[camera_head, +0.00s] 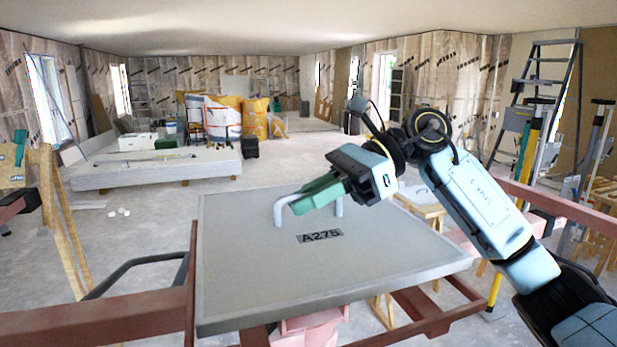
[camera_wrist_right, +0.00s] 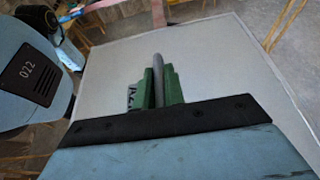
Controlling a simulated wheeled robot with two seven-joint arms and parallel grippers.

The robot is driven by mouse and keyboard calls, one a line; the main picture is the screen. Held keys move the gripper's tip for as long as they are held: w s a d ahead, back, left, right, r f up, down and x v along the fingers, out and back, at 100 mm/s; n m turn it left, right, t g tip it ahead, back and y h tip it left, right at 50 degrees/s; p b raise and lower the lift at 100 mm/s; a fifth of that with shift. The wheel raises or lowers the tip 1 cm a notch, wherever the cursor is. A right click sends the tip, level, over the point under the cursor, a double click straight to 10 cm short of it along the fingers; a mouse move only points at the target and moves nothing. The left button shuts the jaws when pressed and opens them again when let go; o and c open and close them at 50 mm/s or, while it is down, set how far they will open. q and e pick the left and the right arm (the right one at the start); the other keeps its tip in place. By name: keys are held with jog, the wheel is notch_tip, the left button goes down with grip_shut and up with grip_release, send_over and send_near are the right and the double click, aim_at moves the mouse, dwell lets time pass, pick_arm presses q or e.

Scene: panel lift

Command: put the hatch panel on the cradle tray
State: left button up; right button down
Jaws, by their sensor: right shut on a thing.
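The hatch panel (camera_head: 330,270) is a wide flat grey slab marked A275, roughly level in front of me. It fills much of the right wrist view (camera_wrist_right: 220,60). A pale grey bar handle (camera_head: 280,212) stands on its top face. My right gripper (camera_head: 312,196) has its green fingers shut on this handle, with the bar between them in the right wrist view (camera_wrist_right: 158,78). Red-brown beams (camera_head: 425,325) show below and beside the panel. I cannot tell whether the panel rests on them or hangs just above. No cradle tray is clearly identifiable. My left gripper is out of view.
A red-brown beam (camera_head: 100,318) runs at the lower left, and another rail (camera_head: 560,208) at the right. A wooden trestle (camera_head: 65,220) stands left. A low stack of pale boards (camera_head: 155,172) lies farther back. Ladders (camera_head: 545,85) stand right. Open concrete floor lies beyond the panel.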

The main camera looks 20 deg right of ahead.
aim_at(370, 210)
jog(key=shift+w+f+p, duration=0.1)
jog(key=shift+f+p, duration=0.35)
jog(key=shift+f, duration=1.45)
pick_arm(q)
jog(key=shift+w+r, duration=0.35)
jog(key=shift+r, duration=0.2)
pick_arm(e)
jog(key=shift+f, duration=0.2)
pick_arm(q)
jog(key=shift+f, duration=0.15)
pick_arm(e)
jog(key=shift+f, duration=0.15)
jog(key=c, duration=1.9)
grip_release()
jog(key=shift+f, duration=0.15)
jog(key=o, duration=0.4)
